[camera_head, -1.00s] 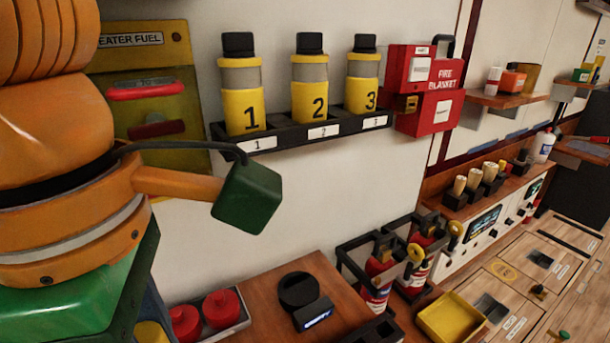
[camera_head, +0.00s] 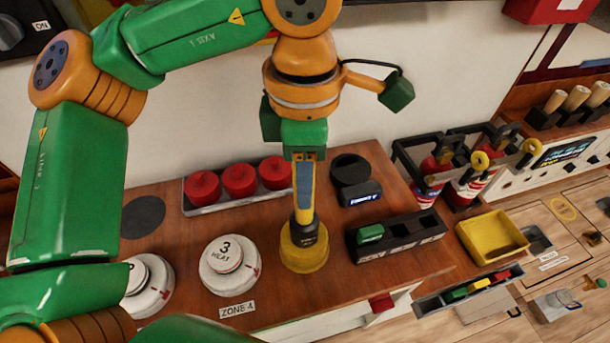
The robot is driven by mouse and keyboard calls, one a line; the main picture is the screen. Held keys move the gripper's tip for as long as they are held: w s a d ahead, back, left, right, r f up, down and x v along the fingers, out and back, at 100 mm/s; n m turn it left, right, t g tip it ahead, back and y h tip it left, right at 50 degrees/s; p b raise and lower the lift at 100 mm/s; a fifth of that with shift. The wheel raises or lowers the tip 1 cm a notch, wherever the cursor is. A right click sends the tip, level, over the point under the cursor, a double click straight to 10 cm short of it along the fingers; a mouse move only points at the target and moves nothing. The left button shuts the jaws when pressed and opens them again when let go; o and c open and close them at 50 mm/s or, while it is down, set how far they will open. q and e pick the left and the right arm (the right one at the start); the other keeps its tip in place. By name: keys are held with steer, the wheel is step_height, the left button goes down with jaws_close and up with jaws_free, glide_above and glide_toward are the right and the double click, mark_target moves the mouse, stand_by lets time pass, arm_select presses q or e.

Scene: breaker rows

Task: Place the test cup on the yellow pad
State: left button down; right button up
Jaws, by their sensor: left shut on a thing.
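My left gripper (camera_head: 306,238) points down over the wooden counter, its dark fingers shut at a round yellow form. I take the upper part of this form to be the test cup (camera_head: 304,252). It looks upright and low, at or just above the counter. The fingers hide part of it. The yellow pad cannot be told apart from the cup; any pad there is beneath or merged with it in colour. My right gripper is not in view.
White round dials, one marked 3 (camera_head: 228,264), stand left of the gripper. Behind are red knobs in a tray (camera_head: 240,206) and a dark round item (camera_head: 350,169). A black slotted holder (camera_head: 398,236) stands close at right. A dark disc (camera_head: 143,217) lies farther left.

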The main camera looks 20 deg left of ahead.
arm_select(q)
steer(key=shift+f, duration=0.25)
steer(key=c, duration=0.6)
jaws_free()
steer(key=shift+r, duration=0.1)
steer(key=shift+r, duration=0.3)
step_height(320, 180, up, 6)
steer(key=shift+f+p, duration=0.2)
steer(key=shift+p, duration=0.4)
step_height(320, 180, up, 6)
steer(key=p, duration=0.3)
steer(key=shift+s+r, duration=0.1)
